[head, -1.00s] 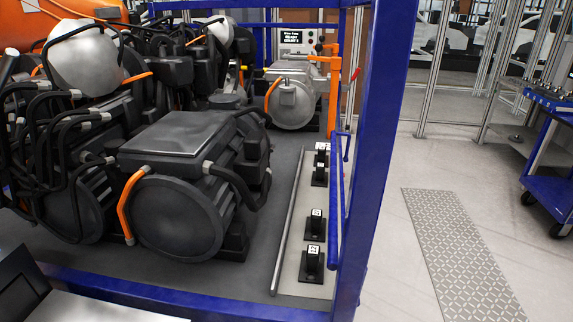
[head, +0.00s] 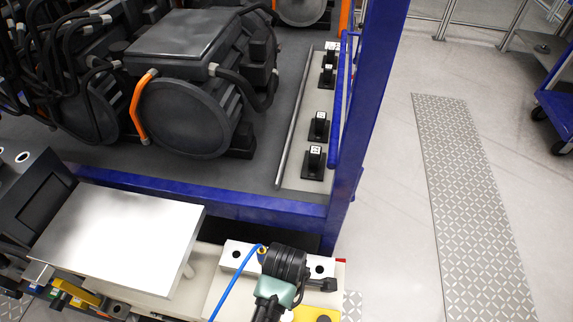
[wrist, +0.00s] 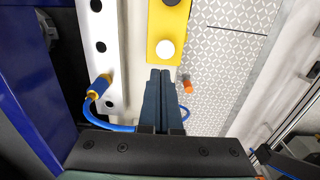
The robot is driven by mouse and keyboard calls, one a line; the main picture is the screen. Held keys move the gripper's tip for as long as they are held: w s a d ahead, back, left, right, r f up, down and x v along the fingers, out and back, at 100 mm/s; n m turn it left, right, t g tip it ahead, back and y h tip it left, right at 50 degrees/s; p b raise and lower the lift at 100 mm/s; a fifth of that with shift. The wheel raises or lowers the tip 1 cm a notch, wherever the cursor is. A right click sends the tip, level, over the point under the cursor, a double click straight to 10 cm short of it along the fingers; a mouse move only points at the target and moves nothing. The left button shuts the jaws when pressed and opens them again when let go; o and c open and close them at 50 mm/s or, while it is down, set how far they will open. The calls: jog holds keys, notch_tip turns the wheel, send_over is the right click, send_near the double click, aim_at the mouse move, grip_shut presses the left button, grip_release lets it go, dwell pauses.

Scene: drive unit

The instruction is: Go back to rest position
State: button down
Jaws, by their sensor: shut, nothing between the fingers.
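My gripper (wrist: 165,78) shows in the wrist view with its two dark fingers closed together and nothing between them. Its fingertips point at a yellow block (wrist: 180,12) with a white round knob, just beyond them in the picture. I cannot tell whether they touch. In the head view my dark, round wrist part (head: 286,264) is at the bottom, over a pale deck; the fingers are hard to make out there.
A blue cable with a gold fitting (wrist: 102,84) loops beside the gripper, near a white bar (wrist: 98,35) with holes. A blue frame post (head: 365,110) stands ahead, with a dark drive unit (head: 180,95) behind it. Floor at right is clear around a patterned plate (head: 470,200).

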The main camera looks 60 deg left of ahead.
jog(key=shift+r, duration=0.85)
